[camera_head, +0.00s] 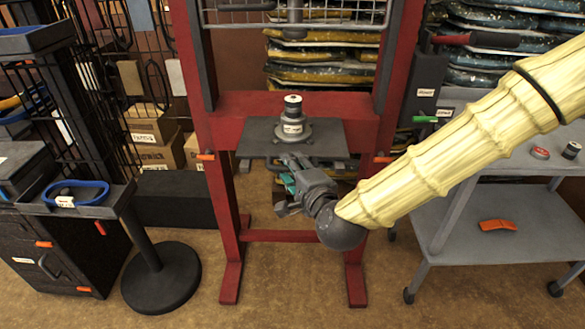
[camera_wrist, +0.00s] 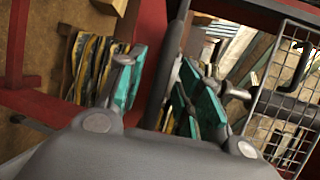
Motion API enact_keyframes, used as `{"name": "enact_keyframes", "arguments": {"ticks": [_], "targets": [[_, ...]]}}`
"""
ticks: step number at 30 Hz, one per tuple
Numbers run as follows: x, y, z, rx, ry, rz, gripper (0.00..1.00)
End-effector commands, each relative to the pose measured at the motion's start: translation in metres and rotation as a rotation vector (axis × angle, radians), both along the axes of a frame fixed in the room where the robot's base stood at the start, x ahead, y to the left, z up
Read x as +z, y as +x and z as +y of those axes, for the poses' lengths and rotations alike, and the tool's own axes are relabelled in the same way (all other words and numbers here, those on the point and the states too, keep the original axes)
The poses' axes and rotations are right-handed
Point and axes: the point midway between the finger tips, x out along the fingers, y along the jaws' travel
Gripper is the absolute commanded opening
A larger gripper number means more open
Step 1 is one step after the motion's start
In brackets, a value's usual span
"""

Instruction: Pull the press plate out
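The press plate (camera_head: 325,133) is a flat dark grey plate lying across the red press frame (camera_head: 214,104), at the middle of the head view. A dark and silver cylindrical part with a pale label (camera_head: 292,127) stands upright on it. My gripper (camera_head: 287,182) is just below and in front of the plate's front edge. In the wrist view its teal-padded fingers (camera_wrist: 155,88) are apart, with a dark grey bar-like edge (camera_wrist: 168,70) showing between them. I cannot tell whether the pads touch that edge, or whether it is the plate.
A grey cart (camera_head: 470,230) stands at the right, under my arm. A wire guard (camera_head: 240,18) hangs above the plate. Floor in front is clear.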

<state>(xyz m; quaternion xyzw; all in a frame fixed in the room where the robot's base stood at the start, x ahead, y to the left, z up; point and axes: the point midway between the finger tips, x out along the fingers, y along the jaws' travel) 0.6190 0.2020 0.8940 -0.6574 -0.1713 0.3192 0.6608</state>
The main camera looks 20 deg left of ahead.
Motion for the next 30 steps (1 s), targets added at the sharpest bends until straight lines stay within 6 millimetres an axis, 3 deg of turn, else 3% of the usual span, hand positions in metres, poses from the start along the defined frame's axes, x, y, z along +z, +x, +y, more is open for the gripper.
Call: {"name": "enact_keyframes", "arguments": {"ticks": [15, 30], "targets": [[0.012, -0.048, -0.042, 0.001, 0.001, 0.002, 0.35], [0.014, -0.053, -0.046, 0.0, 0.0, 0.0, 0.35]]}}
